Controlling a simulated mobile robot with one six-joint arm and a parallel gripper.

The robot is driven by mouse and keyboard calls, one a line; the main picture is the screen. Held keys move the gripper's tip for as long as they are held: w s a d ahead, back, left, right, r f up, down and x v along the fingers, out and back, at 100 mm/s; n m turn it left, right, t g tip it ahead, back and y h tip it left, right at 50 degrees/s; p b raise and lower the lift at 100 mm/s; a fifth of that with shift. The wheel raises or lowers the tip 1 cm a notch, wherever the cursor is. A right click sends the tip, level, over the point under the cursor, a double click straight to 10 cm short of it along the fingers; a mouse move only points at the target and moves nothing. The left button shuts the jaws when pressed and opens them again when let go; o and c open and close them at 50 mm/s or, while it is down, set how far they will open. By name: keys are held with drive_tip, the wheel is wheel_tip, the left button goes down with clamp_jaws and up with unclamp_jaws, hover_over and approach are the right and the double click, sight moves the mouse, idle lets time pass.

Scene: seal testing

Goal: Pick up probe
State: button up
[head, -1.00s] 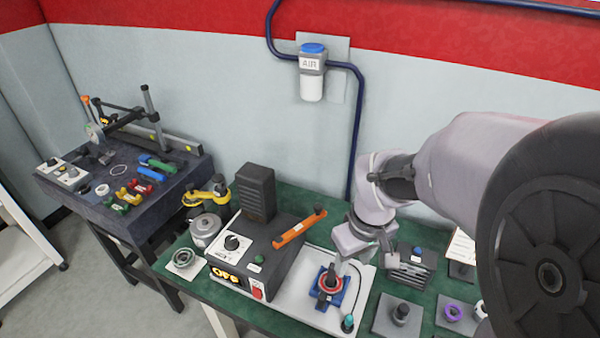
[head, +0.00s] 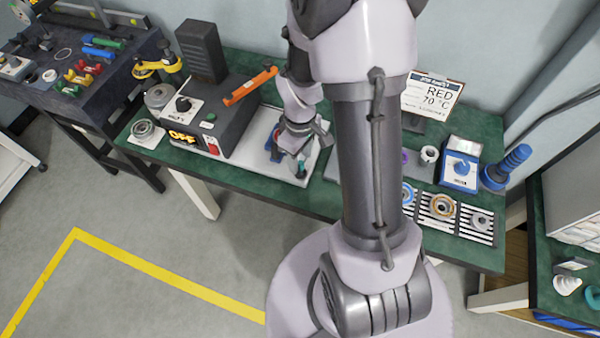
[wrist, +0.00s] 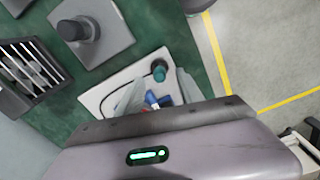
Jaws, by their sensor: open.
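The probe looks to be the small teal-topped piece (head: 301,167) at the front right corner of the white tray (head: 316,160). In the wrist view the teal top (wrist: 158,70) shows just beyond my fingertips. My gripper (wrist: 158,87) is open, its two pale fingers spread either side of the line to the teal top, with nothing seen held. In the head view my gripper (head: 293,146) hangs over the tray, close to the probe. A blue fixture (head: 274,149) stands on the tray, partly hidden by my gripper. I cannot tell whether the fingers touch the probe.
A grey plate with a dark post (wrist: 88,32) lies near the tray. A slatted block (wrist: 25,75) is beside it. My arm hides the bench's middle.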

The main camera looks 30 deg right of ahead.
sight(301, 163)
wheel_tip(301, 163, down, 4)
drive_tip(key=shift+r+b, duration=0.15)
drive_tip(key=shift+b, duration=0.4)
drive_tip(key=shift+r, duration=0.15)
clamp_jaws()
wheel_tip(301, 163, up, 4)
drive_tip(key=shift+s+a+r+p, duration=0.1)
drive_tip(key=shift+p, duration=1.1)
drive_tip(key=s+a, duration=0.3)
drive_tip(key=a, duration=0.4)
drive_tip(key=s+a+p, duration=0.1)
drive_tip(key=s+a, duration=0.2)
drive_tip(key=a, duration=0.4)
drive_tip(key=shift+a+r, duration=0.3)
drive_tip(key=shift+r, duration=0.1)
drive_tip(key=shift+w, duration=0.1)
